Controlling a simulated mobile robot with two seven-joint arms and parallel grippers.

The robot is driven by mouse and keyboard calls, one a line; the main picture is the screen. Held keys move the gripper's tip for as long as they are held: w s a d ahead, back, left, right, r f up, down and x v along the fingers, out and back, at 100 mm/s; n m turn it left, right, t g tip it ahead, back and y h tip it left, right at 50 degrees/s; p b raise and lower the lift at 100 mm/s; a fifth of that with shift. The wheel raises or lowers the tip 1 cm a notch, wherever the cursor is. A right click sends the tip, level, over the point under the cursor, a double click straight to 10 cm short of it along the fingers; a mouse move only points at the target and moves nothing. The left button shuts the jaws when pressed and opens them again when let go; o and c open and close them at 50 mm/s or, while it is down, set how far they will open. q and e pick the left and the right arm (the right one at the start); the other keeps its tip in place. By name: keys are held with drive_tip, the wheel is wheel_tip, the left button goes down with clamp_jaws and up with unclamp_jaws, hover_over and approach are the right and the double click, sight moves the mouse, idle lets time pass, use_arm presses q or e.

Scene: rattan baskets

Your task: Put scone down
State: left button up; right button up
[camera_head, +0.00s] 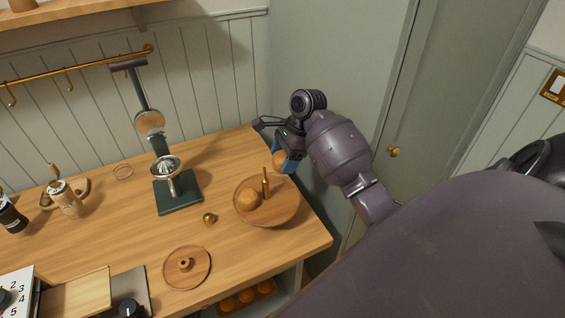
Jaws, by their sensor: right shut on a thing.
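My right gripper (285,162) is shut on a small brown round thing, likely the scone (279,158), mostly hidden by the gripper and its blue finger. It appears over the far right side of a round brown bowl (283,215), near the counter's right end. In the bowl lies another brown round piece (248,200), beside an upright brass-coloured post (266,182). I cannot tell how high the held piece is above the bowl. My left gripper is not in view.
A citrus press (178,195) stands left of the bowl. A small brass ball (209,218) and a round wooden lid (187,268) lie on the wooden counter (120,235). Several orange-brown rounds sit on a lower shelf (245,298). A wall and door (440,90) stand at the right.

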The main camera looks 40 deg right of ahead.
sight(279, 193)
wheel_tip(279, 193, down, 10)
drive_tip(key=shift+f, duration=0.2)
idle(0.3)
drive_tip(key=o, duration=0.9)
drive_tip(key=shift+f, duration=0.1)
drive_tip(key=v, duration=1.2)
drive_tip(key=shift+a, duration=0.1)
